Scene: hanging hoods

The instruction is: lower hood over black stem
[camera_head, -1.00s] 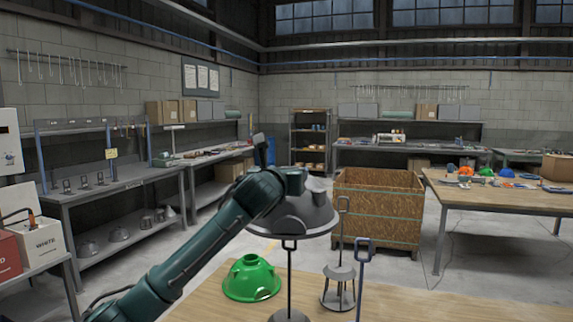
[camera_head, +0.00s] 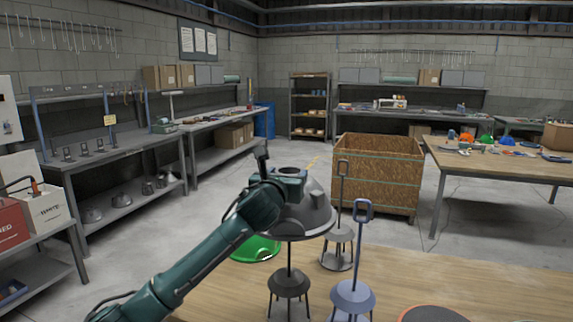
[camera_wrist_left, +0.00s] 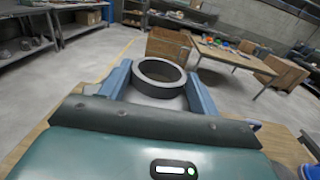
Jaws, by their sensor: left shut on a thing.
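A grey dome-shaped hood (camera_head: 308,212) hangs in my left gripper (camera_head: 284,180), tilted slightly if at all. In the left wrist view the gripper's two blue-grey jaws (camera_wrist_left: 158,96) are shut on the hood's round collar (camera_wrist_left: 158,90). The black stem (camera_head: 289,257) rises under the hood from a dark round stand (camera_head: 289,283) on legs. Its top loop is hidden by the hood; I cannot tell whether it is inside or behind. The hood's rim is above the stand's disc, apart from it. My right gripper is not in view.
A blue stem (camera_head: 359,250) and a grey stem (camera_head: 342,200) with loops stand close on the right. An orange-rimmed dark round thing (camera_head: 432,314) is at the front edge. The table's right side is clear.

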